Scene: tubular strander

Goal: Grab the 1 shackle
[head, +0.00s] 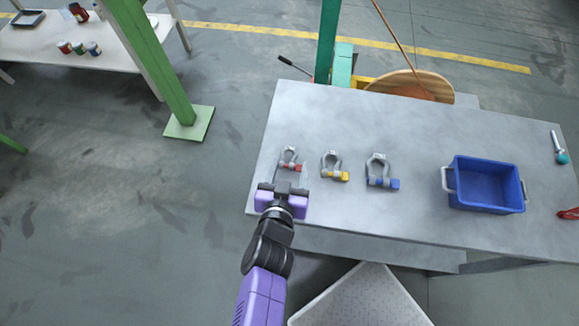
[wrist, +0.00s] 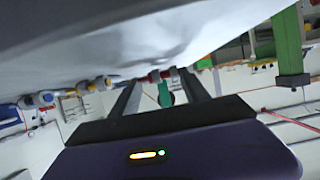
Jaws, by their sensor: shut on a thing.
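Three grey shackles lie in a row on the grey table (head: 420,130) in the head view. The left, smallest one has a red pin end (head: 297,168), the middle one a yellow pin end (head: 341,176), and the right, largest one a blue pin end (head: 389,184). No number is readable on them. My gripper (head: 289,174) reaches over the table's left front and is shut on the red-pinned shackle. In the wrist view the red pin (wrist: 154,76) shows between the fingertips, against the table surface. The yellow (wrist: 84,87) and blue (wrist: 38,99) ones lie apart to the left.
A blue bin (head: 487,184) with pale handles stands on the table to the right. A teal-ended tool (head: 560,148) and a red item (head: 569,214) lie at the right edge. A white perforated container (head: 358,299) is below the front edge. A green post (head: 160,70) stands left.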

